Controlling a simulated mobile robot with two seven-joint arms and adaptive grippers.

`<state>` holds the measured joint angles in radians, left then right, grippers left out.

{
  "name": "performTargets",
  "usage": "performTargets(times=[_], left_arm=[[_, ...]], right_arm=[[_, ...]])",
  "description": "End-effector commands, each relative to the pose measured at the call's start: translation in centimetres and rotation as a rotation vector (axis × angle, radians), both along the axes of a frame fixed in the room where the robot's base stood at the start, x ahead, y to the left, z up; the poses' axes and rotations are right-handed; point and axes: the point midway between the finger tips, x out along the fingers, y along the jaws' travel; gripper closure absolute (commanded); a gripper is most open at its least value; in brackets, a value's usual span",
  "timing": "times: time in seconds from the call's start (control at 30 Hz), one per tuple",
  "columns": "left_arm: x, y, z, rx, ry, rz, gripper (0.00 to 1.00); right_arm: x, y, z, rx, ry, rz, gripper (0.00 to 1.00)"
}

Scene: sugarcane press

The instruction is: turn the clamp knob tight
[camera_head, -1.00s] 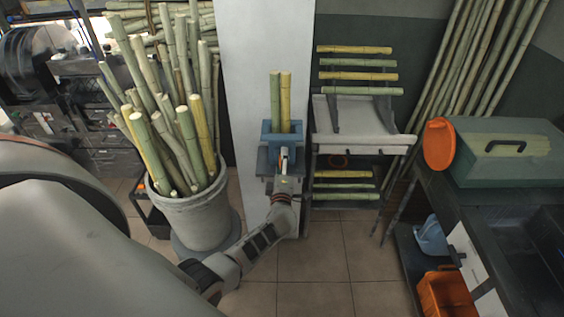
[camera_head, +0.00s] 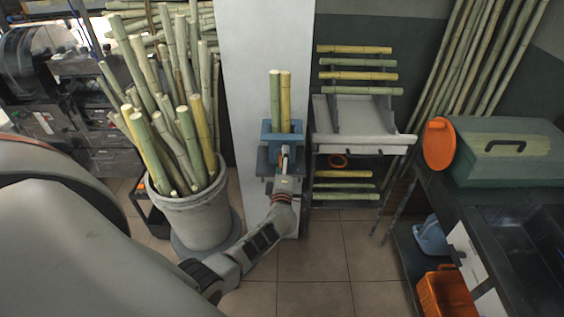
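A blue clamp (camera_head: 268,139) is on the white column, with two upright cane pieces in it. One is a green cane (camera_head: 275,100) and the other a yellow cane (camera_head: 286,100), side by side. My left arm comes in from the left, and my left gripper (camera_head: 285,155) is at the front of the clamp, right of its middle. The clamp knob cannot be made out and appears hidden at the gripper. The fingers are too small to tell whether they are open or shut. My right gripper is not in view.
A grey bucket (camera_head: 196,216) full of canes stands left of my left forearm. A rack (camera_head: 360,136) with short canes is right of the column. A dark bench (camera_head: 480,200) with a green toolbox (camera_head: 506,165) is at the right. Tiled floor (camera_head: 345,262) is clear between.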

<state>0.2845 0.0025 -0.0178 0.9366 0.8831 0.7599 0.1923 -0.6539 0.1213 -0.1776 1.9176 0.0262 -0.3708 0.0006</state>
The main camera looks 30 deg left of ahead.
Motion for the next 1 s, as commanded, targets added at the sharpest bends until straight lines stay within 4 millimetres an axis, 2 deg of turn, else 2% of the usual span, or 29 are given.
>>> performTargets(times=[0.27, 0.7, 1.0], left_arm=[[-0.7, -0.5, -0.3, -0.002, 0.004, -0.001, 0.27], [-5.6, -3.5, -0.1, -0.003, 0.001, -0.001, 0.27], [-6.9, -4.2, 0.1, 0.0, -0.001, 0.0, 0.27]], right_arm=[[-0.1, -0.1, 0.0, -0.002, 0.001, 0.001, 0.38], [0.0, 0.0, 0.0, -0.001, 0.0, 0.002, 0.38], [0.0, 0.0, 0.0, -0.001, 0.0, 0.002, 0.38]])
